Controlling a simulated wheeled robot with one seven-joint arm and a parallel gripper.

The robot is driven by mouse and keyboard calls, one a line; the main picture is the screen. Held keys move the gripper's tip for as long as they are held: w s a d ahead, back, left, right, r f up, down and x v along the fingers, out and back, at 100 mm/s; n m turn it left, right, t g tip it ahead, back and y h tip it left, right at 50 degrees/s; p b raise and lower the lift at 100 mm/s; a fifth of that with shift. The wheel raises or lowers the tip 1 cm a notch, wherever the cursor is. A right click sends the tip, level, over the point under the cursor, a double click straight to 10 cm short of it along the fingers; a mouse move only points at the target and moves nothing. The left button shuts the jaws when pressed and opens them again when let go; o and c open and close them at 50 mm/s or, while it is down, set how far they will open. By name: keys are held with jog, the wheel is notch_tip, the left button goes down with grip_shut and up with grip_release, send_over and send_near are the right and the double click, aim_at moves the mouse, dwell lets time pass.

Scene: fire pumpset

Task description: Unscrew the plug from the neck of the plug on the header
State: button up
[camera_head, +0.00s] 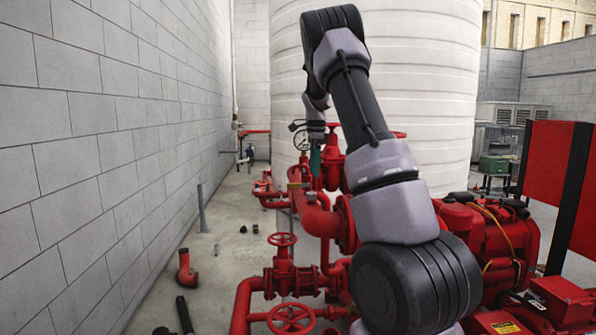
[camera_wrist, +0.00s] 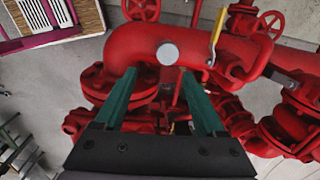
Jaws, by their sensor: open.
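In the wrist view the plug (camera_wrist: 168,54) shows as a round light-grey disc on the red header pipe (camera_wrist: 205,45). My gripper (camera_wrist: 159,75) has two green fingers spread apart, with nothing between them. In that picture the plug appears just beyond the fingertips, roughly centred between them; I cannot tell the distance. The neck under the plug cannot be made out. In the head view my gripper (camera_head: 315,163) hangs over the red pipework, with the red header pipe (camera_head: 318,218) below it. I cannot pick out the plug clearly there.
A yellow-handled valve lever (camera_wrist: 217,30) stands right of the plug. A pressure gauge (camera_head: 301,140) is close beside my gripper. Red handwheels (camera_head: 291,319) and a red engine (camera_head: 485,240) crowd the front.

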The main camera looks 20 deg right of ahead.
aim_at(312, 193)
jog(key=shift+w+f+m, duration=0.3)
jog(key=shift+w+f, duration=0.45)
jog(key=shift+w, duration=0.1)
jog(key=shift+a+f, duration=0.1)
jog(key=shift+f, duration=3.35)
jog(key=shift+c, duration=0.2)
jog(key=m, duration=1)
jog(key=shift+m, duration=0.4)
jog(key=m, duration=1.2)
